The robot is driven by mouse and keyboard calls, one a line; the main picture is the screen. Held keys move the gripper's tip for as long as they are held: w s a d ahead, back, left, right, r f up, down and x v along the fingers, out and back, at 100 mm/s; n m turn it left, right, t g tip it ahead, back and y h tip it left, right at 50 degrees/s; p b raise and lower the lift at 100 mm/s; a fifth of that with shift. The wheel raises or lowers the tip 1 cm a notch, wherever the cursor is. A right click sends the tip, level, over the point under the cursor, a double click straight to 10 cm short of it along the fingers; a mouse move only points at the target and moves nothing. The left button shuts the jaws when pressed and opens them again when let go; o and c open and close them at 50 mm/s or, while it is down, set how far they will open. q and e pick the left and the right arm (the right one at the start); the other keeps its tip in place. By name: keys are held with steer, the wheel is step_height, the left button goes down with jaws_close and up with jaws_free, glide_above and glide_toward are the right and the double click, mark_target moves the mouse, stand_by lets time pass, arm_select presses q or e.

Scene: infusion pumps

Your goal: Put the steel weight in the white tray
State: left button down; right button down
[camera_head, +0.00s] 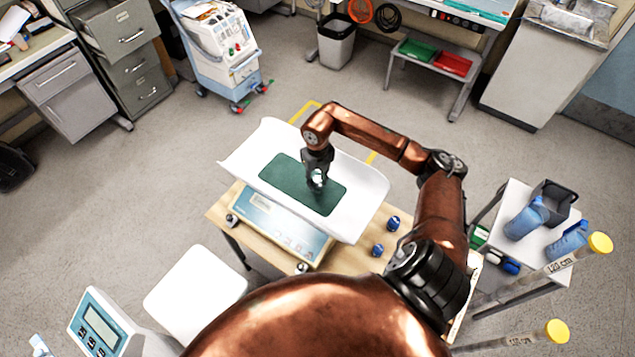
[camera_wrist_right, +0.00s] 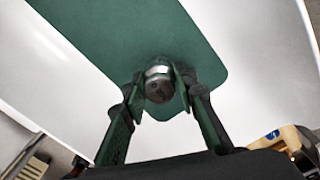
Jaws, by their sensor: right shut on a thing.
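A small shiny steel weight (camera_wrist_right: 158,88) sits between the fingertips of my right gripper (camera_wrist_right: 160,80), which is shut on it. In the head view the right gripper (camera_head: 317,178) points down over the green mat (camera_head: 285,180), and the weight (camera_head: 318,181) shows small at its tips. The mat lies in the wide, curved white tray (camera_head: 355,205), which stands over a blue-and-white scale base. The gripper is inside the tray's outline, over the mat. I cannot tell whether the weight touches the mat. My left gripper is not in view.
The tray and scale base (camera_head: 270,220) stand on a wooden table (camera_head: 345,258). Two dark blue objects (camera_head: 392,223) (camera_head: 377,250) are on its right part. A white platform (camera_head: 195,288) and display unit (camera_head: 100,325) are at lower left. A side table (camera_head: 540,245) holds blue bottles.

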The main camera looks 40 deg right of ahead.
mark_target(318, 179)
steer(key=shift+f, duration=0.55)
steer(key=shift+f, duration=0.1)
steer(key=c, duration=1.5)
jaws_free()
steer(key=shift+c, duration=0.2)
steer(key=shift+f, duration=0.1)
step_height(318, 179, up, 12)
steer(key=shift+r+b, duration=0.2)
steer(key=shift+b, duration=0.25)
